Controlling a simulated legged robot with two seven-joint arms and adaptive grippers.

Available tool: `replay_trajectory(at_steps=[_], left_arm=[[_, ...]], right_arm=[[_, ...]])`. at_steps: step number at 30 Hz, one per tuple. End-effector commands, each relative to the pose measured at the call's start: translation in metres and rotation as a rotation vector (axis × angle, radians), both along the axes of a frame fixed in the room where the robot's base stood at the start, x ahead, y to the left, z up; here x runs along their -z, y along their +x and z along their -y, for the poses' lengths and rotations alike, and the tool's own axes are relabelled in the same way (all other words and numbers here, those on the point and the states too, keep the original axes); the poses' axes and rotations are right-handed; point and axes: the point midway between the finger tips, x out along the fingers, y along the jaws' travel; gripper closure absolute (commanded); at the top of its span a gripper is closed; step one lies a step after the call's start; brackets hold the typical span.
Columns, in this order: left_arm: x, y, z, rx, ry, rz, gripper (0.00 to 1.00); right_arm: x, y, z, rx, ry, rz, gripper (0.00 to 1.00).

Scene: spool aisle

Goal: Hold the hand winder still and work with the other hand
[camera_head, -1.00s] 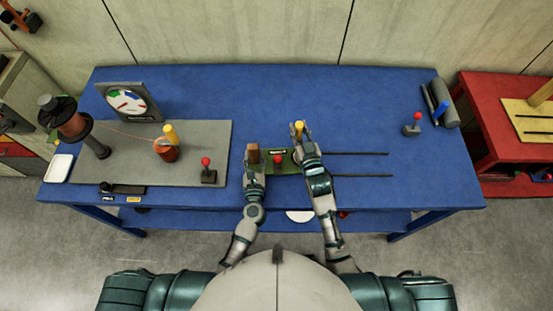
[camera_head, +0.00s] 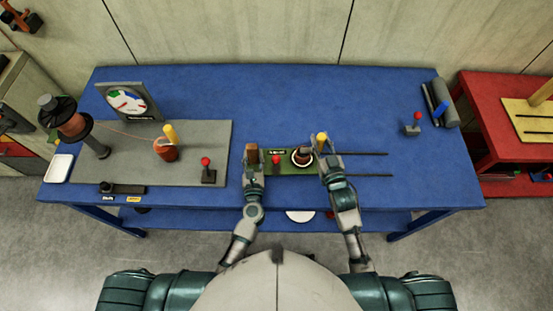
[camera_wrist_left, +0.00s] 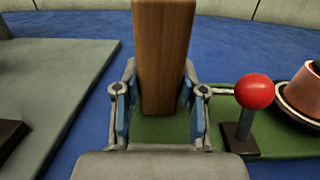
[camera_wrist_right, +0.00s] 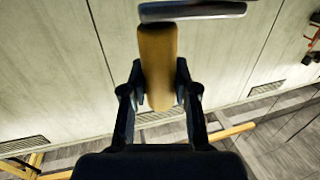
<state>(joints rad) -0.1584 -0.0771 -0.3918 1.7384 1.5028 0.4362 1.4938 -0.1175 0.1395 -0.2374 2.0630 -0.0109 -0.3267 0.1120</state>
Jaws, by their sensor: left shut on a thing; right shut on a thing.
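The hand winder has a green base (camera_head: 287,168) on the blue table, with a wooden grip (camera_head: 251,153) at its left end. My left gripper (camera_head: 252,172) is shut on this upright wooden grip, which also shows between its fingers in the left wrist view (camera_wrist_left: 163,50). A red-knobbed lever (camera_wrist_left: 255,92) stands just right of it. A copper-brown spool (camera_head: 301,156) sits at the base's right side. My right gripper (camera_head: 325,155) is shut on the winder's yellow crank handle (camera_head: 321,138), right of the spool; the handle also shows in the right wrist view (camera_wrist_right: 157,70).
A grey board (camera_head: 205,135) at left carries a large reel (camera_head: 72,125), a red pot-like part with a yellow handle (camera_head: 166,148) and a red-knobbed lever (camera_head: 206,168). A dial gauge (camera_head: 128,101) stands behind. Two dark rods (camera_head: 365,154) lie at right. The back middle is clear.

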Motion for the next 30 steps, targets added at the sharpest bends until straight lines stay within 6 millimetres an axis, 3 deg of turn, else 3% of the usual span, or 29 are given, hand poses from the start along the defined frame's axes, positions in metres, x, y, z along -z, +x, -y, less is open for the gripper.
replay_trajectory(at_steps=[9,17,25,30], left_arm=[[-0.002,0.000,0.003,0.007,0.000,0.003,1.00],[-0.002,0.000,0.004,0.008,-0.001,0.003,1.00],[-0.002,0.000,0.003,0.006,-0.001,0.003,1.00],[-0.002,0.000,0.003,0.006,-0.001,0.003,1.00]], right_arm=[[0.002,-0.039,-0.016,-0.004,0.006,-0.007,1.00],[0.001,-0.054,-0.054,-0.004,0.007,-0.004,1.00],[0.000,-0.034,-0.093,-0.004,0.006,-0.002,1.00],[0.000,-0.008,-0.101,-0.004,0.001,-0.001,1.00]])
